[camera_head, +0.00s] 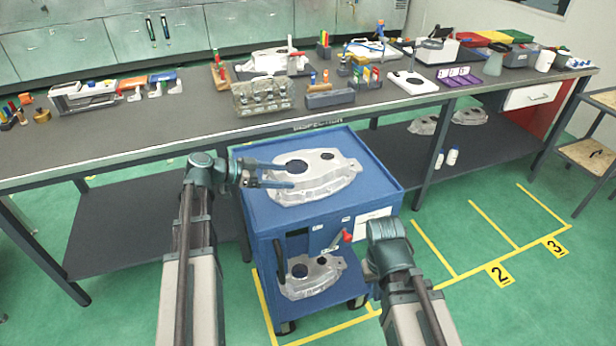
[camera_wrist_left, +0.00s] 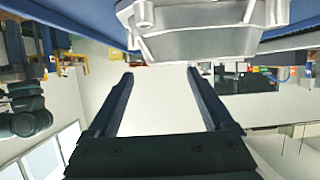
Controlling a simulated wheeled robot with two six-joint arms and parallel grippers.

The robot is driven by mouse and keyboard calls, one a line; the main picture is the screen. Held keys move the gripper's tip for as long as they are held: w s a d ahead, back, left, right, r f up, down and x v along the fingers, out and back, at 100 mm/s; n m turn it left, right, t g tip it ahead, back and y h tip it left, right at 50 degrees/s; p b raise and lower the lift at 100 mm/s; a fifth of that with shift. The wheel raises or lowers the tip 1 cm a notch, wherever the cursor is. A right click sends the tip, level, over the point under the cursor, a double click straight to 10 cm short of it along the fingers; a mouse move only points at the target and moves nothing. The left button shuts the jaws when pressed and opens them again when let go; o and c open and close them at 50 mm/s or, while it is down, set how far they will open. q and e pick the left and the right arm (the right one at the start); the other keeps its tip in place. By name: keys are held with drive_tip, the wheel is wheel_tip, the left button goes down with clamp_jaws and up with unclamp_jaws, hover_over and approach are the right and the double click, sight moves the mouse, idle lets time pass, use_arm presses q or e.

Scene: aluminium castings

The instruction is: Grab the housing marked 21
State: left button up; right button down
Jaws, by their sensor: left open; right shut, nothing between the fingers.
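A large silver cast housing (camera_head: 318,188) lies on the top of the blue cart. A smaller housing (camera_head: 312,284) lies on the cart's lower shelf. Two more housings (camera_head: 424,125) (camera_head: 469,116) lie on the shelf under the bench. I cannot read a 21 on any of them. My left gripper (camera_head: 288,176) is open at the left side of the top housing, its fingers pointing right. In the left wrist view its spread fingers (camera_wrist_left: 160,72) are empty, and a housing's edge (camera_wrist_left: 200,32) shows just beyond the tips. My right gripper (camera_head: 368,270) is shut beside the cart's right side, mostly hidden by its wrist.
The blue cart (camera_head: 384,188) stands in front of the long bench (camera_head: 190,130), which carries fixtures, tools and bins. A red-ended lever (camera_head: 347,236) shows at the cart's front. White bottles (camera_head: 452,157) stand on the under-shelf. Green floor with yellow-marked bays (camera_head: 480,222) is clear at right.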

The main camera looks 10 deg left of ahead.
sight(304, 178)
use_arm(q)
drive_tip(key=shift+d+r+b+x, duration=0.1)
drive_tip(key=shift+b+x, duration=0.35)
drive_tip(key=shift+x, duration=1.25)
drive_tip(key=shift+d+r+b+x, duration=0.15)
drive_tip(key=shift+b+x, duration=0.3)
drive_tip(key=shift+x, duration=1.2)
drive_tip(key=shift+s, duration=0.2)
clamp_jaws()
